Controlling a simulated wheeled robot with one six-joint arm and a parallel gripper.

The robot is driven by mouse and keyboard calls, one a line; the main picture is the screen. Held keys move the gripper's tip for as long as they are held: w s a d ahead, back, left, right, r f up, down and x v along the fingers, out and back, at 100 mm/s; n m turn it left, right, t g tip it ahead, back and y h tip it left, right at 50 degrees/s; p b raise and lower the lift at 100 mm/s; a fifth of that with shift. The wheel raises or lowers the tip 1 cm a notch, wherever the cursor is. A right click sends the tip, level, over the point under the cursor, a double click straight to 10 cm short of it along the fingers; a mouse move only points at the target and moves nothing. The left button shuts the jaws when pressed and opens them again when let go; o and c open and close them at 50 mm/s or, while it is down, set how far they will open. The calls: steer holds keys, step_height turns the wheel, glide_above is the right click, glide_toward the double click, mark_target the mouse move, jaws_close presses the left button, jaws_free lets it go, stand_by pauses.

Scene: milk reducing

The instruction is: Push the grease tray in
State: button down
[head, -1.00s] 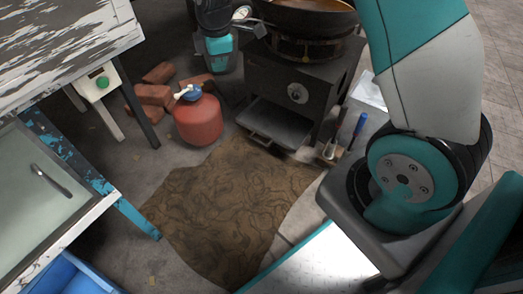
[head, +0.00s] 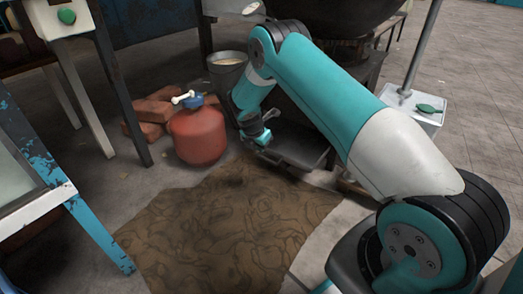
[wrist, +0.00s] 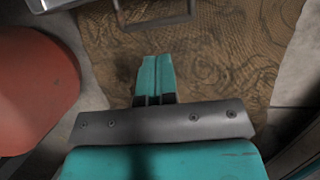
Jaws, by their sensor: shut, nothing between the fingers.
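The grease tray (head: 300,152) is a dark, shallow metal tray sticking out of the dark stove's lower front in the head view. The arm hides part of it. My gripper (head: 266,141) is low, beside the tray's outer end. In the wrist view its teal fingers (wrist: 154,62) are shut and empty, pointing toward the handle. They appear just short of it, and I see no clear contact.
A red gas cylinder (head: 198,135) stands close left of my gripper and also fills the left of the wrist view (wrist: 35,90). A brown patterned mat (head: 205,235) lies in front. Bricks (head: 150,117) and a bucket (head: 227,75) are behind. The stove's pan (head: 350,18) is above.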

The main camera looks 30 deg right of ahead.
mark_target(267, 159)
steer(key=b+x, duration=0.5)
steer(key=x, duration=0.3)
steer(key=shift+w+d+r+b, duration=0.15)
steer(key=shift+d+b, duration=0.3)
steer(key=shift+d, duration=0.1)
steer(key=shift+w+d+r+b, duration=0.2)
steer(key=shift+d+b, duration=0.2)
steer(key=shift+d, duration=0.15)
steer(key=shift+w+d+r+b, duration=0.1)
steer(key=shift+w+d+b, duration=0.05)
steer(key=shift+d+b, duration=0.35)
steer(key=shift+d, duration=0.1)
